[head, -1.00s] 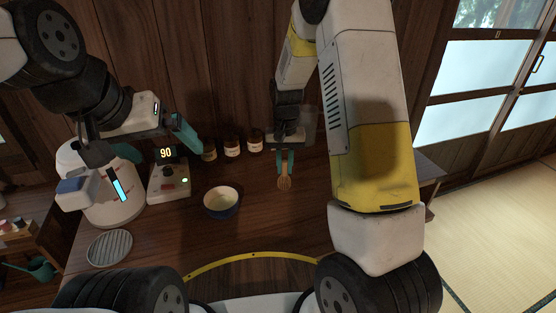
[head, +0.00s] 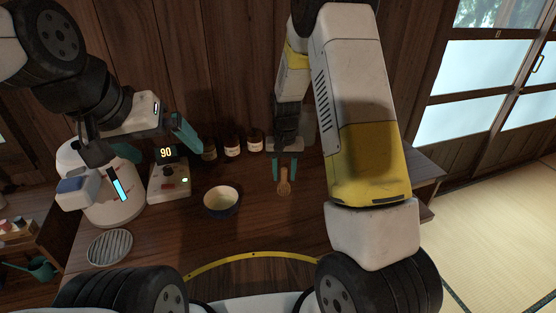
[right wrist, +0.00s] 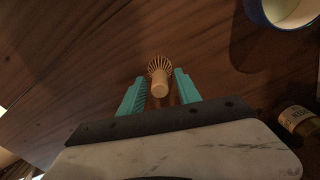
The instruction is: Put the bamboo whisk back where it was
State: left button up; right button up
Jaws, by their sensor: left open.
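The bamboo whisk (head: 284,184) stands upright on the wooden counter, tines down, right of the bowl. In the right wrist view the whisk (right wrist: 159,78) has its pale handle end toward the camera. My right gripper (head: 284,170) is above the counter with its teal fingers on either side of the handle. In the right wrist view the right gripper (right wrist: 159,92) is open, with a gap on each side of the handle.
A dark blue bowl (head: 221,201) with a cream inside sits left of the whisk. Several jars (head: 232,147) stand along the back wall. A round slatted disc (head: 110,247) lies at front left. The counter before the whisk is clear.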

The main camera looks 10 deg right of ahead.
notch_tip(320, 180, up, 12)
jog(key=r, duration=0.1)
jog(key=s+d+r+t+y, duration=0.2)
jog(key=s+r+t, duration=0.1)
jog(key=s+r, duration=0.75)
jog(key=s+r+n+t, duration=0.1)
jog(key=s+r, duration=0.1)
jog(key=s, duration=0.5)
jog(key=s+r+n+t, duration=0.1)
jog(key=s+r+t, duration=0.1)
jog(key=s, duration=0.4)
jog(key=shift+s+d+r, duration=0.35)
jog(key=shift+s+r, duration=0.05)
jog(key=shift+r, duration=0.05)
